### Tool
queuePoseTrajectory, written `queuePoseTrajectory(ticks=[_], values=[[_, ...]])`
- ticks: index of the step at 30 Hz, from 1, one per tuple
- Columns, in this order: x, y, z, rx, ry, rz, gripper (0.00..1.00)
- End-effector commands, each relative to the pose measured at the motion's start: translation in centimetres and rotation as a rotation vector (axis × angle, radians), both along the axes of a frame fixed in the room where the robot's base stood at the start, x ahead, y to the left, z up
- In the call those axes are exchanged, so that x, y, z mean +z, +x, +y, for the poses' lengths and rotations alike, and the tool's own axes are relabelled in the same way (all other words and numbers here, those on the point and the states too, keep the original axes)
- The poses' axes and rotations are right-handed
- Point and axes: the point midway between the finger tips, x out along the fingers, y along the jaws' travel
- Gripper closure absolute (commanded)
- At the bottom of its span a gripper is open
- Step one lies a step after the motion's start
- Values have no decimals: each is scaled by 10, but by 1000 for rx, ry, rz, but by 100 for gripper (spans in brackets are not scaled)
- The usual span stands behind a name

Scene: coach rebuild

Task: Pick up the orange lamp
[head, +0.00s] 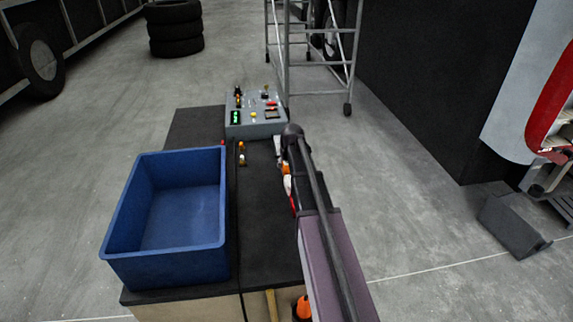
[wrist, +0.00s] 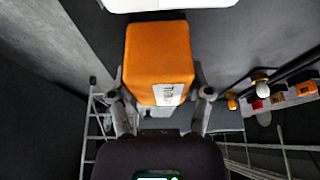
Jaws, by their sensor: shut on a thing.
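My gripper (wrist: 160,82) has its fingers closed on both sides of an orange box-shaped thing (wrist: 157,55) with a white, printed label. In the wrist view this thing fills the space between the fingertips. I cannot tell from its shape whether it is the lamp. In the head view, orange (head: 286,168) shows beside my arm, above the dark bench top; my arm hides most of the gripper. A small orange-topped piece (head: 242,147) stands on the bench to the left of my gripper.
A blue open bin (head: 115,245) stands on the bench's left side and looks empty. A grey control panel (head: 240,130) with buttons is at the bench's far end. A metal scaffold (head: 345,70) stands beyond. Small coloured parts (wrist: 258,92) show at right in the wrist view.

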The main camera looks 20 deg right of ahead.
Motion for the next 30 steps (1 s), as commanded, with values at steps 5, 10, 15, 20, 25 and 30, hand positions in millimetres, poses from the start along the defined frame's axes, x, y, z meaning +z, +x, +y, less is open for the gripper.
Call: queuePoseTrajectory(ticks=[5, 10, 15, 20, 25, 30], values=[[17, 0, 0, 0, 0, 0, 88], [34, 0, 0, 0, 0, 0, 88], [52, 0, 0, 0, 0, 0, 88], [68, 0, 0, 0, 0, 0, 88], [82, 0, 0, 0, 0, 0, 88], [89, 0, 1, 1, 0, 0, 88]])
